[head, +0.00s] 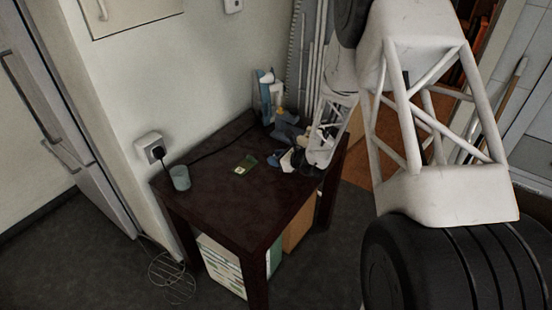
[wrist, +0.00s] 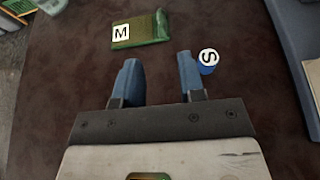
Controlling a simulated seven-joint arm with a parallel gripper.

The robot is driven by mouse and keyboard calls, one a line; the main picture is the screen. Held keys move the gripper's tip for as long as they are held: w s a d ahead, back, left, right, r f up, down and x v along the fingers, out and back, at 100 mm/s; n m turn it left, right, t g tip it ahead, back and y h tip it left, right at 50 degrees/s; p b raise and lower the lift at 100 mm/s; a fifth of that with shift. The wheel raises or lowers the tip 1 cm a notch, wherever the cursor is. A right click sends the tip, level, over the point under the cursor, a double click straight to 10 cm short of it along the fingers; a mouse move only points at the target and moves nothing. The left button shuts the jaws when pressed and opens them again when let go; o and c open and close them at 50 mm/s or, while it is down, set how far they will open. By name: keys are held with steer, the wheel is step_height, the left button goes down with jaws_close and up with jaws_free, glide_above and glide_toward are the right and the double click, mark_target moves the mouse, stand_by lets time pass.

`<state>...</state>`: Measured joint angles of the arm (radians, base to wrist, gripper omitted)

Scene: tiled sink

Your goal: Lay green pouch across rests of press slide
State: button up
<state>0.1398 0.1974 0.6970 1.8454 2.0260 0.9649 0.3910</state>
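The green pouch (head: 245,164) lies flat on the dark table. In the wrist view the pouch (wrist: 148,30), with a white "M" label at its left end, lies beyond my fingertips and apart from them. My gripper (wrist: 160,66) is open, its two blue fingers spread with bare table between them. In the head view my gripper (head: 282,160) is low over the table, right of the pouch. A blue and white device (head: 266,92), likely the press, stands at the table's back corner. Its slide and rests cannot be made out.
A pale cup (head: 180,178) stands at the table's left corner, near a wall socket (head: 151,148) with a black cable. The table's front part (head: 245,205) is clear.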

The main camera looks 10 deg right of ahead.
steer(key=shift+r, duration=0.1)
steer(key=s+a+r+n+g, duration=0.35)
steer(key=s+r+n, duration=0.35)
steer(key=s+r, duration=0.35)
steer(key=s+a+r+n+g, duration=0.35)
steer(key=s+r+n, duration=0.45)
steer(key=r, duration=0.4)
steer(key=s+d+r+n+h, duration=0.3)
steer(key=s+n, duration=0.1)
steer(key=s, duration=0.5)
steer(key=s+d+r+n+h, duration=0.3)
steer(key=s+r+n, duration=0.1)
steer(key=s, duration=0.5)
steer(key=s+d+r+n+h, duration=0.3)
steer(key=s+d, duration=0.1)
steer(key=s, duration=0.6)
steer(key=shift+r+n+h, duration=0.35)
steer(key=shift+n+h, duration=0.05)
steer(key=shift+o, duration=0.4)
steer(key=shift+w, duration=0.15)
